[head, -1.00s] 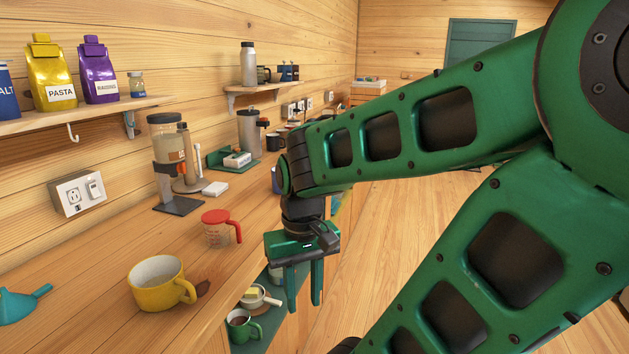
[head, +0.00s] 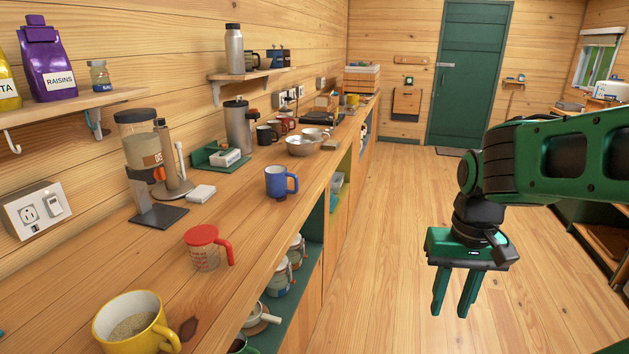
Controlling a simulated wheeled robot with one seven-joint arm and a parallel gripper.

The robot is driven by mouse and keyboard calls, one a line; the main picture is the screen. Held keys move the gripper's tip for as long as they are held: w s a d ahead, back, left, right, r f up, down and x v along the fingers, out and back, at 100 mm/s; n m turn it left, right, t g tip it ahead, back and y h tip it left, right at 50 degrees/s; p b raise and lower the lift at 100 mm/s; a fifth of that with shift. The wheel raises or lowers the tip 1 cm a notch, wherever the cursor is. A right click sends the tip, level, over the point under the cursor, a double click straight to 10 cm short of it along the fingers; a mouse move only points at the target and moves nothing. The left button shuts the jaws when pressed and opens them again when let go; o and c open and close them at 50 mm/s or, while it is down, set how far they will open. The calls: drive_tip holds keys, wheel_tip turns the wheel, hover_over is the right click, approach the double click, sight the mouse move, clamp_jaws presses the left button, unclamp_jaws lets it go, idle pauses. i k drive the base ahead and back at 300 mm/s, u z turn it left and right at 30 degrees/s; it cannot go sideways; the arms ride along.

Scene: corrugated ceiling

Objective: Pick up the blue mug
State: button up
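The blue mug (head: 277,182) stands upright on the wooden counter, near its front edge, with its handle toward the right. Nothing touches it. My green gripper (head: 455,294) points down over the open floor, to the right of the counter and well apart from the mug. Its two fingers are parallel with a small gap between them, and nothing is held.
The wooden counter (head: 110,270) also bears a red-lidded measuring cup (head: 204,252), a yellow mug (head: 128,325), a coffee grinder (head: 143,165) and a metal bowl (head: 301,146). Open shelves with jars lie below.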

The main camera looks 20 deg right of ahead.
sight(276, 176)
drive_tip(key=z, duration=0.05)
drive_tip(key=k, duration=1.3)
drive_tip(key=z, duration=0.55)
drive_tip(key=i, duration=1.9)
drive_tip(key=u, duration=0.65)
drive_tip(key=i, duration=0.65)
drive_tip(key=u, duration=0.5)
